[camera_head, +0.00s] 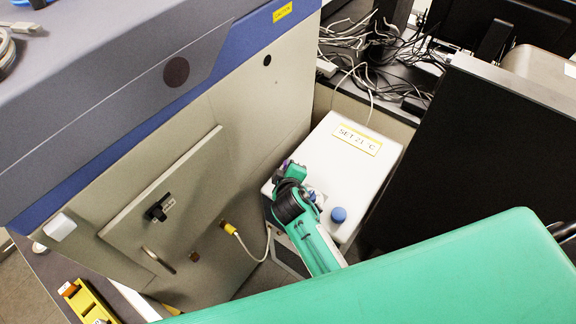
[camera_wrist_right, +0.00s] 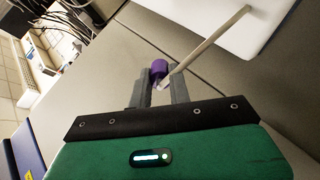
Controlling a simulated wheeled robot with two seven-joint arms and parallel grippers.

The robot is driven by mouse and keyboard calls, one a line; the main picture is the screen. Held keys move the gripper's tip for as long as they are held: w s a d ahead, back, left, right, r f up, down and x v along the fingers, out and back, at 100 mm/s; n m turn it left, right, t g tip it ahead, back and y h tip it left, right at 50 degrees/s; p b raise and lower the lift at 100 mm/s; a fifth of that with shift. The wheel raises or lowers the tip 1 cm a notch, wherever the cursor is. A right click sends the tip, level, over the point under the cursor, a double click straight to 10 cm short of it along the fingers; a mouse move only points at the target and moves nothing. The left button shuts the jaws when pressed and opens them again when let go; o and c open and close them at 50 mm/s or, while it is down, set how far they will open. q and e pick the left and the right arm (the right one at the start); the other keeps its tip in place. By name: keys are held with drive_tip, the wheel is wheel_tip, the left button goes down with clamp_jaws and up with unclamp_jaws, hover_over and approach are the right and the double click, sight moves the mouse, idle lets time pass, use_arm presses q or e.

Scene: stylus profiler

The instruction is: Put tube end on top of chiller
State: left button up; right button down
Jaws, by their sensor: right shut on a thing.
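The chiller (camera_head: 318,150) is the white box with a yellow-edged label and a blue cap on top. My right gripper (camera_head: 287,172) is beside the chiller's left edge in the head view. In the right wrist view my right gripper (camera_wrist_right: 158,92) is shut on the tube end (camera_wrist_right: 158,69), which has a purple piece between the grey fingers. The head view is too small to tell whether the tube end touches the chiller. My left gripper is not in view.
The large profiler cabinet (camera_head: 255,130) stands left of the chiller. A yellow-ended hose (camera_head: 231,229) comes out of its front panel. A black panel (camera_head: 455,150) stands to the right. Cables (camera_head: 375,55) lie behind. Much of the chiller's top is clear.

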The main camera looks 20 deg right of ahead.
wheel_tip(320, 180, down, 7)
drive_tip(key=b, duration=0.4)
drive_tip(key=shift+s+f+b, duration=0.15)
drive_tip(key=shift+b, duration=0.15)
idle(0.5)
drive_tip(key=c, duration=1.2)
unclamp_jaws()
drive_tip(key=shift+c, duration=0.5)
